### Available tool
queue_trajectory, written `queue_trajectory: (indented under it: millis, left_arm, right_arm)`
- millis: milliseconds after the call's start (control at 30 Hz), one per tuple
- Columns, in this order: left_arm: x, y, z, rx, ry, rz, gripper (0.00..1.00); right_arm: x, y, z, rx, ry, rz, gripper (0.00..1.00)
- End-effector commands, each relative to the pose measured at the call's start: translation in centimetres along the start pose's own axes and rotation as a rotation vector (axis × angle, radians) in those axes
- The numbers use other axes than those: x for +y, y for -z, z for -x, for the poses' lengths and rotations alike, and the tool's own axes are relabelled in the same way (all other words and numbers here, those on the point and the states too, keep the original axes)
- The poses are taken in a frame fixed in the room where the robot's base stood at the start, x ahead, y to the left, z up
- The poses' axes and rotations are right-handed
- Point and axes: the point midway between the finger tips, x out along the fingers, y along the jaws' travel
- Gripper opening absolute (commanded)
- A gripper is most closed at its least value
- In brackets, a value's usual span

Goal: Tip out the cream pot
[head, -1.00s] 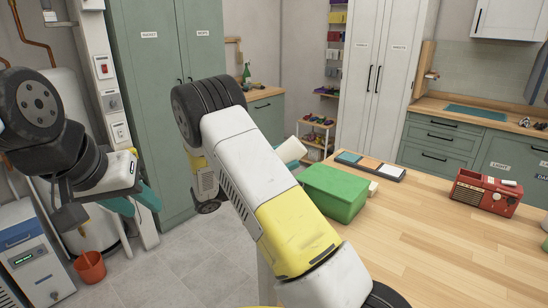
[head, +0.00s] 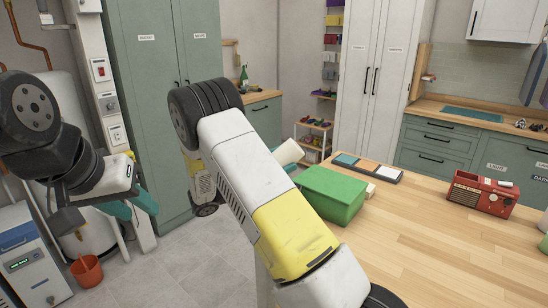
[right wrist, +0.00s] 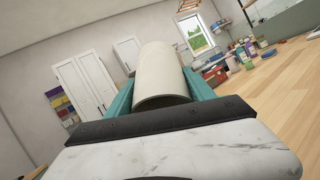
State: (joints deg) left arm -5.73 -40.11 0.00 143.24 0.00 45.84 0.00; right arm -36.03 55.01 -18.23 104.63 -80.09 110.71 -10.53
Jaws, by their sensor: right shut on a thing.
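The cream pot (head: 288,152) is a plain pale cylinder. In the head view it shows behind my right forearm, tilted well over towards its side, above the floor beyond the left end of the wooden table (head: 430,245). My right gripper (right wrist: 160,92) is shut on the cream pot (right wrist: 160,70), with a teal finger on each side. In the head view my right arm hides most of that gripper. The pot's contents cannot be seen. My left gripper (head: 132,205) hangs at the left, away from the pot; the gap between its teal fingers is unclear.
A green box (head: 330,195) stands at the table's left end, close to my right arm. A tray with coloured panels (head: 367,167) lies behind it. A red radio (head: 482,193) stands further right. An orange-red bucket (head: 87,270) is on the floor at left. The table's front is clear.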

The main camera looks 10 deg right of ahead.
Motion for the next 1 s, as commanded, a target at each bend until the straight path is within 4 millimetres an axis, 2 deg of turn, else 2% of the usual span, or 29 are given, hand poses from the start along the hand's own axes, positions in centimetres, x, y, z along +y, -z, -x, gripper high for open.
queue_trajectory:
  millis: [500,700,867,1000]
  left_arm:
    - [0.0,0.0,0.0,0.000,0.000,0.000,0.36]
    - [0.0,0.0,0.0,0.000,0.000,0.000,0.36]
    - [0.0,0.0,0.0,0.000,0.000,0.000,0.36]
    - [0.0,0.0,0.0,0.000,0.000,0.000,0.36]
  right_arm:
    - [0.0,0.0,0.0,0.000,0.000,0.000,0.05]
    - [0.5,-1.7,-0.6,-0.001,0.000,-0.003,0.05]
    - [0.1,-0.1,0.0,-0.001,-0.001,0.003,0.05]
    - [0.0,0.0,0.0,0.000,0.000,-0.001,0.05]
